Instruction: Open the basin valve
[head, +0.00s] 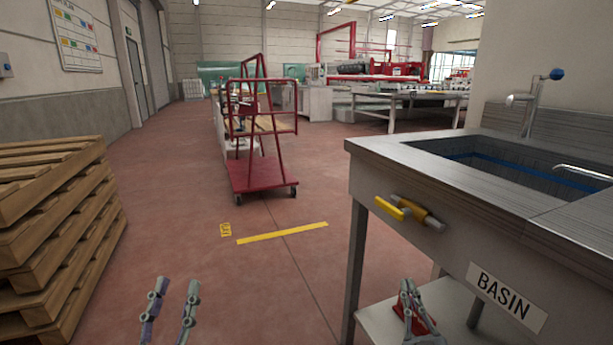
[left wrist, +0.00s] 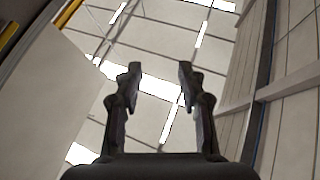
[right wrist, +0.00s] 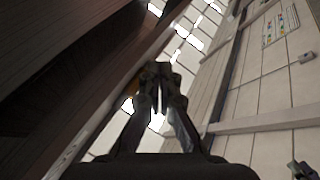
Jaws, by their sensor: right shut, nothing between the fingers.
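The basin (head: 440,155) is a steel sink unit with a "BASIN" label (head: 506,297) on its front. The valve (head: 410,212) sits on that front panel, with a yellow lever handle and a grey metal body. My right gripper (head: 408,286) is below the valve in the head view, apart from it, pointing up, shut and empty. It also shows shut in the right wrist view (right wrist: 160,68), where a small orange-yellow patch behind it may be the handle. My left gripper (head: 177,284) is open and empty over the floor at lower left; its fingers are apart in the left wrist view (left wrist: 160,72).
A tap with a blue knob (head: 557,74) stands at the basin's back. A lower shelf (head: 450,300) is under the basin, near my right gripper. Stacked wooden pallets (head: 60,230) stand at left. A red cart (head: 262,174) is further back. The floor between is clear.

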